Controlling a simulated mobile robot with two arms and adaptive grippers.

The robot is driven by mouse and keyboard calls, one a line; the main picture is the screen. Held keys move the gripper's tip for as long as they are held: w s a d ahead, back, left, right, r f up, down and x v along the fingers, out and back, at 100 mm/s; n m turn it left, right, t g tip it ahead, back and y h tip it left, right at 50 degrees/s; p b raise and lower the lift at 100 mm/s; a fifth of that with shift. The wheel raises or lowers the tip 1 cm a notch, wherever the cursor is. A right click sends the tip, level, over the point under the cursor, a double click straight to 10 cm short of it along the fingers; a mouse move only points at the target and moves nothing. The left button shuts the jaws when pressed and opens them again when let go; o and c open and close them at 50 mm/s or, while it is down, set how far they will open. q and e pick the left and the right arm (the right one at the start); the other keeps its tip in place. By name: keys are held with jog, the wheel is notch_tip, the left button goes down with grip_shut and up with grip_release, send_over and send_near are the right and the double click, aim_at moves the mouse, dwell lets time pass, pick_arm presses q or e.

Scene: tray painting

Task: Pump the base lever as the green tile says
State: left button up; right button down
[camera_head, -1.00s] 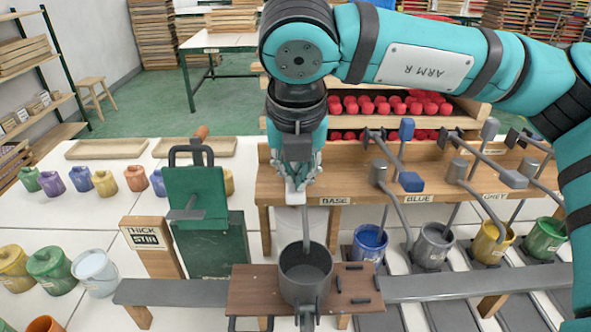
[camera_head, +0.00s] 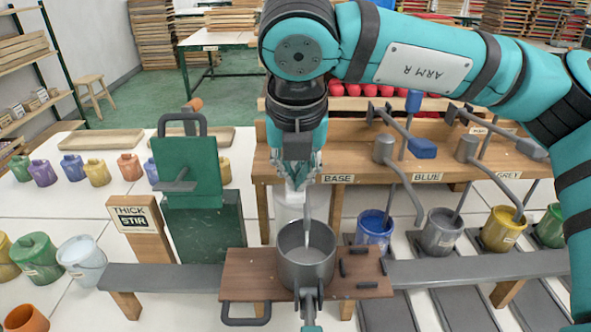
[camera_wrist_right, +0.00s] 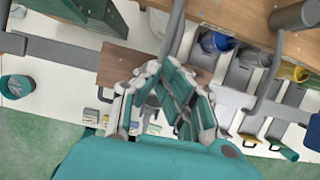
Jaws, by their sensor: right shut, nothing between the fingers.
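My right gripper (camera_head: 297,180) is shut and empty, pointing down at the left end of the wooden dispenser bench, beside the BASE label (camera_head: 338,178). Its fingers also show in the wrist view (camera_wrist_right: 168,90). The gripper and arm cover the base lever's place, so I cannot see the lever's handle or position. A green panel with a grey handle (camera_head: 186,168) stands to the left. I can read no number on it. A THICK STIR sign (camera_head: 133,217) stands beside it.
The BLUE lever (camera_head: 422,148) and the grey one stand to the right, above a blue bucket (camera_head: 373,230), a grey bucket (camera_head: 441,230) and a yellow bucket (camera_head: 502,226). The pot stands on a wooden board (camera_head: 240,268). Coloured jars fill the left table.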

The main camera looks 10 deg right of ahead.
notch_tip(320, 180, up, 11)
jog(key=p, duration=0.5)
jog(key=shift+f+p, duration=0.15)
jog(key=shift+p, duration=0.15)
dwell(0.5)
